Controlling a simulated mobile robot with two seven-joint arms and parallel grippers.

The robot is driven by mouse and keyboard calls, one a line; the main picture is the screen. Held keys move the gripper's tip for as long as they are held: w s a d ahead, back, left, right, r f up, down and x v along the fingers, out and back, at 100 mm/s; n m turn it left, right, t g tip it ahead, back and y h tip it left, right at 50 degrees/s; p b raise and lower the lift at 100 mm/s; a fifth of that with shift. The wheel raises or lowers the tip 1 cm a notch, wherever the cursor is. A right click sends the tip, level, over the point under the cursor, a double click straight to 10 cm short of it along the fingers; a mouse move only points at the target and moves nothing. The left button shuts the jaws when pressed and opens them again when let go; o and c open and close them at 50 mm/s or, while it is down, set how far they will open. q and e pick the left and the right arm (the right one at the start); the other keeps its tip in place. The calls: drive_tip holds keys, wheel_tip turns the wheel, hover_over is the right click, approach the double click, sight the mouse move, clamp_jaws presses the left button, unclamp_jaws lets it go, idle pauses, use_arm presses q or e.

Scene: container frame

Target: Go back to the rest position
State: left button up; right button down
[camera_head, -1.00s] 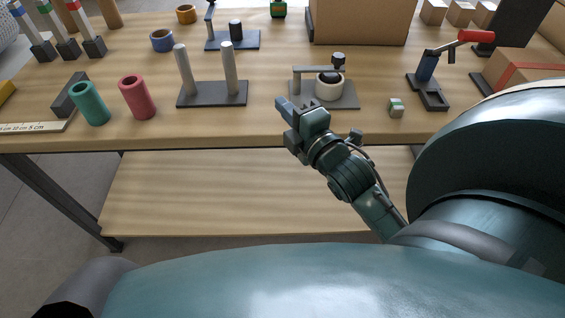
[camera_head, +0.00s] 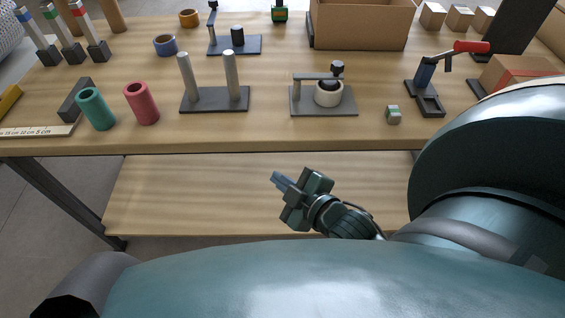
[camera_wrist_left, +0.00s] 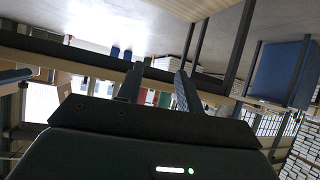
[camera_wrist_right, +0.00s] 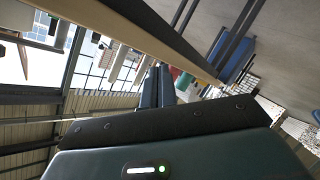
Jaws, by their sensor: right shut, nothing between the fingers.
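My right gripper (camera_head: 281,183) is in front of the workbench's front edge and below its top, over the lower shelf in the head view. Its fingers are together and empty, and they also show side by side in the right wrist view (camera_wrist_right: 158,86). My left gripper is out of the head view. In the left wrist view its two fingers (camera_wrist_left: 157,88) stand apart with nothing between them.
The workbench (camera_head: 230,137) holds a two-post stand (camera_head: 215,99), a clamp fixture (camera_head: 322,103), a small cube (camera_head: 393,115), a red-handled press (camera_head: 428,85), a green cup (camera_head: 96,109) and a red cup (camera_head: 141,103). The lower shelf (camera_head: 190,195) is bare.

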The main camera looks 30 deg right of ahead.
use_arm(q)
drive_tip(key=shift+d+r, duration=0.1)
use_arm(e)
drive_tip(key=shift+f, duration=0.1)
idle(0.4)
use_arm(q)
drive_tip(key=p, duration=0.1)
drive_tip(key=a+p, duration=0.1)
drive_tip(key=p, duration=0.1)
drive_tip(key=shift+s+a+f+g+y, duration=0.2)
drive_tip(key=shift+a+f+g+y, duration=0.1)
drive_tip(key=shift+f+g+y, duration=0.1)
use_arm(e)
drive_tip(key=s+a+f+m+g+y, duration=0.1)
drive_tip(key=s+a+f+m+g, duration=0.2)
drive_tip(key=s+a+f+m, duration=0.2)
wheel_tip(320, 180, down, 2)
drive_tip(key=shift+a+m+y, duration=0.3)
drive_tip(key=shift+a+m, duration=0.45)
drive_tip(key=shift+m, duration=0.05)
